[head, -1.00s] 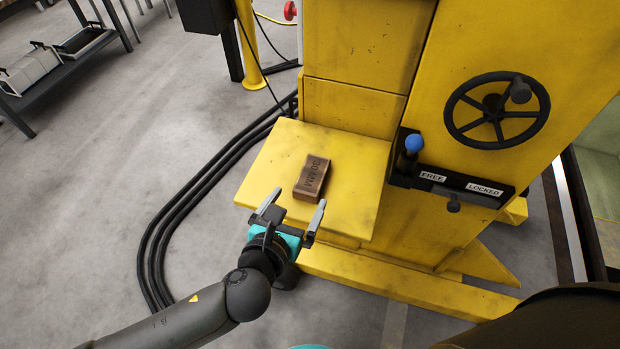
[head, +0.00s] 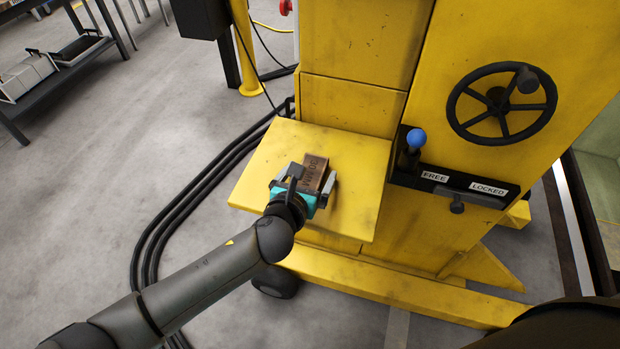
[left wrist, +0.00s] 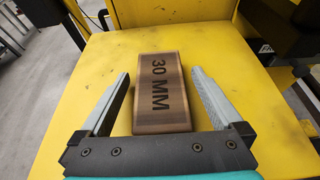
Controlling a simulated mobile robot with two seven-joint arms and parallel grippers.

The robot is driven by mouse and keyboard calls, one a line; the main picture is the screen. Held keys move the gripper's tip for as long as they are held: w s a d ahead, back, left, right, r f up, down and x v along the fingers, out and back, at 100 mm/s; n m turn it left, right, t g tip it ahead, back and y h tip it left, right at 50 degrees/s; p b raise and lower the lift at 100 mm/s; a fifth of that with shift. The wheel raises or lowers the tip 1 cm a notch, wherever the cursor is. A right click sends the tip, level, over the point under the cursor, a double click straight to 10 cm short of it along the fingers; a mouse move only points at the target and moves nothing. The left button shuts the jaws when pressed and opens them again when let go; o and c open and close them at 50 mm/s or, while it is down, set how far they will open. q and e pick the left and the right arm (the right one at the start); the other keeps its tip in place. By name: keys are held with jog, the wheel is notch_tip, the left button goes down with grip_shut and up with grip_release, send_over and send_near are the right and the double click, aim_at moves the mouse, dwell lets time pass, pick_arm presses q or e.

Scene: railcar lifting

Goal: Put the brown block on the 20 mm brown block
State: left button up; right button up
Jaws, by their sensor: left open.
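A brown block (head: 315,172) marked 30 MM lies on the yellow platform (head: 357,217). In the left wrist view the brown block (left wrist: 160,90) lies lengthwise between the fingers, with a gap on each side. My left gripper (head: 308,182) is open around the near part of the block; its fingers also show in the left wrist view (left wrist: 158,95). The gripper hides the block's near end in the head view. Only one brown block is in view; no 20 mm block can be seen. My right gripper is not in view.
The yellow machine (head: 352,105) rises behind the platform. It carries a black handwheel (head: 502,101) and a blue-knobbed lever (head: 415,140) beside FREE and LOCKED labels. Black cables (head: 190,190) run along the floor at left. The platform around the block is clear.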

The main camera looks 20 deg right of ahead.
pick_arm(q)
jog(key=shift+c, duration=0.2)
jog(key=shift+r, duration=0.1)
grip_shut()
dwell(0.6)
